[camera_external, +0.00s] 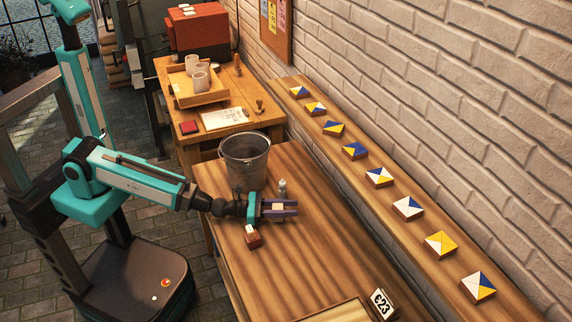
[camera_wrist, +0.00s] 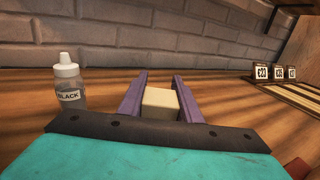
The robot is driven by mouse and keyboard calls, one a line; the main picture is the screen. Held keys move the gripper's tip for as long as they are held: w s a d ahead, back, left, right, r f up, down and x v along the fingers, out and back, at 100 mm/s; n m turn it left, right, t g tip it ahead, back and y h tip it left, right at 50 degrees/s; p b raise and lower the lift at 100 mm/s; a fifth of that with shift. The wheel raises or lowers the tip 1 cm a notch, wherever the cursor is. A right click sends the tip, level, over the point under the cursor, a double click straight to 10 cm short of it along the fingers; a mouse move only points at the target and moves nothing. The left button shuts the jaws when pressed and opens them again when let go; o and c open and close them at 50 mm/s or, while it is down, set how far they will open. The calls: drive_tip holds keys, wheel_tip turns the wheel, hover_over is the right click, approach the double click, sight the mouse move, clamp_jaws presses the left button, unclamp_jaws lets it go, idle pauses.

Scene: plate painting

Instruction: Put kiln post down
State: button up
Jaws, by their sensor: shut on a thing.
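The kiln post, a small cream block (camera_external: 278,206), sits between the two purple fingers of my gripper (camera_external: 281,208), above or on the wooden table (camera_external: 330,230). It also shows in the wrist view (camera_wrist: 160,103), with a finger on each side. My gripper (camera_wrist: 160,95) is shut on it and lies nearly level, pointing right in the external view. Whether the post's underside touches the table is hidden.
A small bottle labelled BLACK (camera_wrist: 67,88) stands just beside my gripper. A metal bucket (camera_external: 245,158) stands behind it. A red-brown block with a white top (camera_external: 252,238) is in front. A price card (camera_external: 382,304) stands at the near edge. The table's middle is clear.

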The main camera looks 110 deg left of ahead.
sight(280, 206)
drive_tip(key=o, duration=1.2)
drive_tip(key=shift+r, duration=0.15)
drive_tip(key=shift+r+p, duration=0.1)
drive_tip(key=shift+p, duration=0.4)
drive_tip(key=p+v, duration=0.3)
drive_tip(key=p, duration=0.1)
drive_tip(key=shift+p, duration=0.35)
drive_tip(key=p+v, duration=0.3)
drive_tip(key=p, duration=0.3)
drive_tip(key=shift+s, duration=0.1)
drive_tip(key=p+v, duration=0.4)
drive_tip(key=p, duration=0.2)
drive_tip(key=shift+s+d, duration=0.2)
drive_tip(key=shift+s, duration=0.05)
drive_tip(key=shift+s+d+p, duration=0.2)
drive_tip(key=shift+s+p, duration=0.3)
drive_tip(key=shift+p, duration=0.05)
